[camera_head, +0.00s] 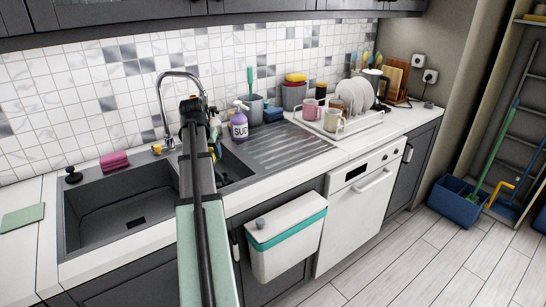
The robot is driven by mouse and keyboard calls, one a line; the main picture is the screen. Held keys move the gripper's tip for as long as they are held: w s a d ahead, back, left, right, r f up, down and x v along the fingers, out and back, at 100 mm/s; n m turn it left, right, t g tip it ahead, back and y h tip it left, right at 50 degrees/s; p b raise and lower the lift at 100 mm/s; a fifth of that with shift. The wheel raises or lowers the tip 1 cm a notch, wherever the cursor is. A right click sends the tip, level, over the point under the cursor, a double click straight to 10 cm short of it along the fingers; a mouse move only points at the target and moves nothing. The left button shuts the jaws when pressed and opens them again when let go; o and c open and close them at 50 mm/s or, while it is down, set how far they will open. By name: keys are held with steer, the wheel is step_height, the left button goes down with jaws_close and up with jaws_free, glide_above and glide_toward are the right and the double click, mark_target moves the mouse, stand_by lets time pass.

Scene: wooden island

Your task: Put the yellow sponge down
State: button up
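My arm reaches up the middle of the view and ends at a dark joint in front of the tap (162,100). My gripper is mostly or wholly hidden behind the arm, so its fingers cannot be made out. A small yellow patch (212,155) shows just right of the arm, over the sink area, beside dark parts. It may be the yellow sponge, but most of it is covered and I cannot tell whether it is held. Another yellow item (295,77) lies on top of a grey container behind the drainboard.
The sink basin (120,208) is left of my arm, with a pink sponge (114,161) behind it. A purple soap bottle (239,124) and ribbed drainboard (285,148) are to the right. A dish rack (340,124) holds plates and mugs. Counter at far left is partly clear.

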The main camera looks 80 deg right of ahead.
steer(key=s+d+r+m+g+y, duration=0.15)
steer(key=s+d+m+g, duration=0.25)
steer(key=s+d+m, duration=1.1)
steer(key=shift+s+d+f+n, duration=0.8)
steer(key=shift+d+f+n, duration=0.1)
steer(key=shift+f, duration=0.65)
steer(key=shift+s+d+f+n, duration=0.75)
steer(key=shift+d+f, duration=0.1)
steer(key=shift+f, duration=0.75)
steer(key=shift+s+d+f+n, duration=0.8)
steer(key=shift+d+f+n, duration=0.1)
steer(key=shift+f, duration=0.65)
steer(key=shift+f, duration=0.1)
steer(key=o, duration=0.9)
steer(key=shift+o, duration=0.2)
steer(key=v, duration=1.2)
steer(key=shift+s, duration=0.25)
